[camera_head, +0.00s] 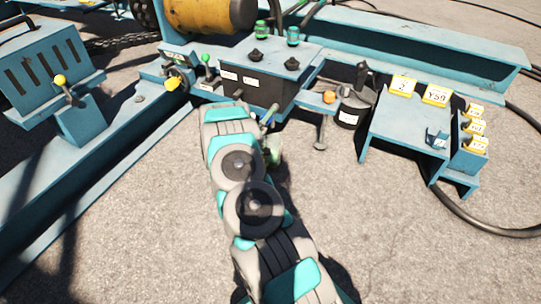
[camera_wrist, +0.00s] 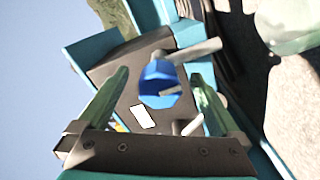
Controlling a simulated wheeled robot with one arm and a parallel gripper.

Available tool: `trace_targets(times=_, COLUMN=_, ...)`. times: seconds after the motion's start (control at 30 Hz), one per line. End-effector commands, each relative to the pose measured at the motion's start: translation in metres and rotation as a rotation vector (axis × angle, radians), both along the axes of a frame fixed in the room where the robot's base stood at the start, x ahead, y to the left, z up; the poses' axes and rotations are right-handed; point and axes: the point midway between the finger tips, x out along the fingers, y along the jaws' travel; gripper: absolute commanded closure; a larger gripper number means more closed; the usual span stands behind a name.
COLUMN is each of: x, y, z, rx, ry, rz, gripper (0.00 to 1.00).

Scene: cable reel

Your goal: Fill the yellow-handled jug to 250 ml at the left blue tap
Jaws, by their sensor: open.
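My gripper (camera_wrist: 160,76) is open, with its two green see-through fingers on either side of a blue tap-like knob (camera_wrist: 159,86) in the wrist view. The knob sits at the front of a dark box face with a white label, and a grey bar runs beside it. I cannot tell whether the fingers touch it. In the head view my gripper (camera_head: 268,120) is at the front of the dark control box, partly hidden by my arm. No yellow-handled jug is clearly recognisable. A pale see-through shape (camera_wrist: 290,25) shows at the wrist view's upper right; I cannot tell what it is.
A black hose (camera_head: 480,227) curves on the right.

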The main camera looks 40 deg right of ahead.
Motion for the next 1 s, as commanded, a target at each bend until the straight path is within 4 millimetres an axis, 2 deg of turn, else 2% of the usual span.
trace_targets(times=0.8, x=-0.021, y=0.051, z=-0.001, rx=0.0, ry=0.002, rz=0.001, gripper=0.0)
trace_targets(times=1.0, x=-0.023, y=0.056, z=0.0, rx=-0.001, ry=0.002, rz=0.0, gripper=0.0)
